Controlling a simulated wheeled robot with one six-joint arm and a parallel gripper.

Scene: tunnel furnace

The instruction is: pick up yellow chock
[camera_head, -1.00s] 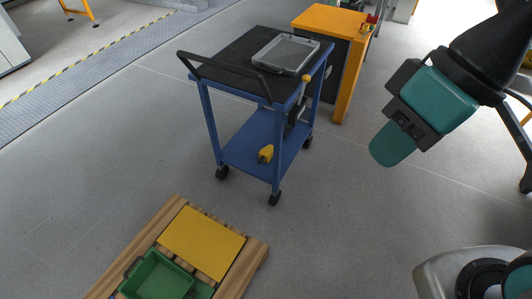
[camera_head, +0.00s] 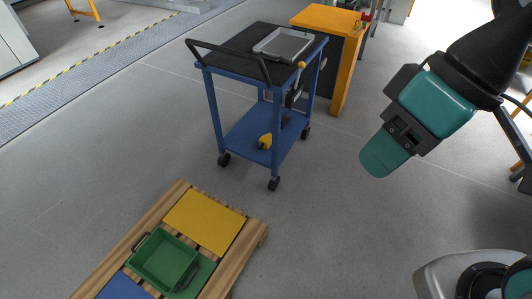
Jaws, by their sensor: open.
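The yellow chock (camera_head: 265,141) is a small block with a dark part. It rests on the lower blue shelf (camera_head: 244,137) of a cart, near the front right leg, which partly hides it. My gripper (camera_head: 384,153) hangs in the air at the right, seen from the side with its teal end pointing down and left. It is open and apart from the chock, with nothing seen in it.
The cart has a black top (camera_head: 238,47) with a grey tray (camera_head: 283,44). An orange cabinet (camera_head: 326,18) stands behind it. A wooden pallet (camera_head: 255,238) with a green bin (camera_head: 163,260) lies in front. Open floor lies right of the cart.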

